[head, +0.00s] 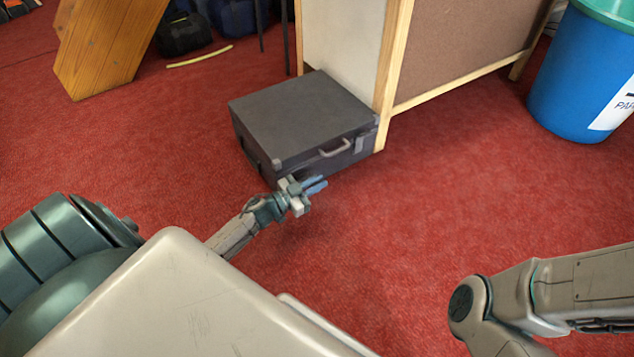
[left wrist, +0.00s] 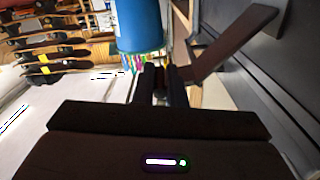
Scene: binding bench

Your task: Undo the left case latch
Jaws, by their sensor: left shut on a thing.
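The dark grey case (head: 290,110) lies flat and shut on the red carpet in the head view. My left gripper (head: 306,186) is at the left part of that face and hides the left latch there. In the left wrist view my left gripper's fingers (left wrist: 161,84) are close together, shut on the left latch, whose part between them is hardly visible. A dark flat piece (left wrist: 235,42) slants up right of the fingers, beside the case's dark face (left wrist: 287,95). My right gripper is out of view.
A wood-framed board (head: 390,60) stands right behind the case. A blue bin (head: 580,75) is at the right, and it also shows in the left wrist view (left wrist: 139,25). A wooden piece (head: 105,45) stands at the back left. The carpet in front is clear.

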